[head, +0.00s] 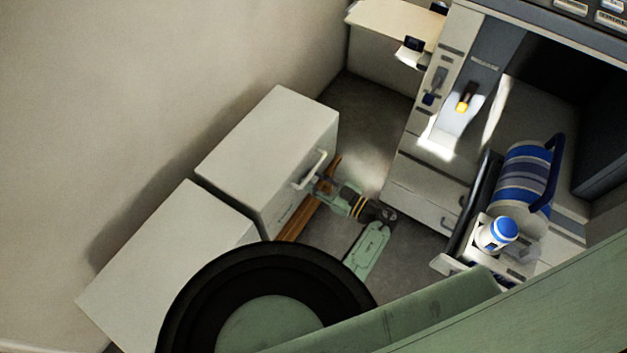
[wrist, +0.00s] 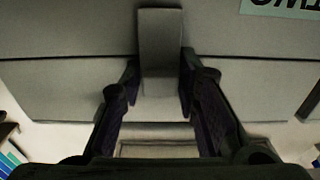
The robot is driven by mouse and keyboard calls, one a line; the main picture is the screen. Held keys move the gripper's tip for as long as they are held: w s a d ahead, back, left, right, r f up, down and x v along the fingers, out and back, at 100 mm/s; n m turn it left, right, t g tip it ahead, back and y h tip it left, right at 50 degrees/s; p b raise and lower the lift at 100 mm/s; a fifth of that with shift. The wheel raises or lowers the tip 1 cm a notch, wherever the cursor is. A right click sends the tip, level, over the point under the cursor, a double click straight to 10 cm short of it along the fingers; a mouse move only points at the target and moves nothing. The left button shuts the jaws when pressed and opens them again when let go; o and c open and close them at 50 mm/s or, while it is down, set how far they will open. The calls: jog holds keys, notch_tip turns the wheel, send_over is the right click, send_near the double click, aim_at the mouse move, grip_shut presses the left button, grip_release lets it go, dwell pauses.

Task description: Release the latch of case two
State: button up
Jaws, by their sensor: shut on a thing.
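A label (wrist: 282,6) reading "TWO" upside down sits on the grey front of the case (wrist: 60,92) in the wrist view. The latch (wrist: 160,40) is a plain grey upright bar standing out from that front. My gripper (wrist: 160,70) has one dark finger on each side of the latch and is shut on it. In the head view, my gripper (head: 316,184) is low at the front of a white box-like case (head: 270,135), beside a pale curved bar (head: 311,170). The contact itself is too small to tell there.
Another white box (head: 165,265) stands at the lower left. A brown strip (head: 300,220) lies by the case. Dark floor (head: 365,120) shows between them.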

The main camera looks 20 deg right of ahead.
jog(key=shift+s+d+f+t+y+b, duration=0.2)
jog(key=shift+f+t+y+b, duration=0.15)
jog(key=shift+b, duration=0.25)
jog(key=shift+r, duration=0.2)
jog(key=o, duration=1)
jog(key=v, duration=1.2)
jog(key=shift+a+f, duration=0.1)
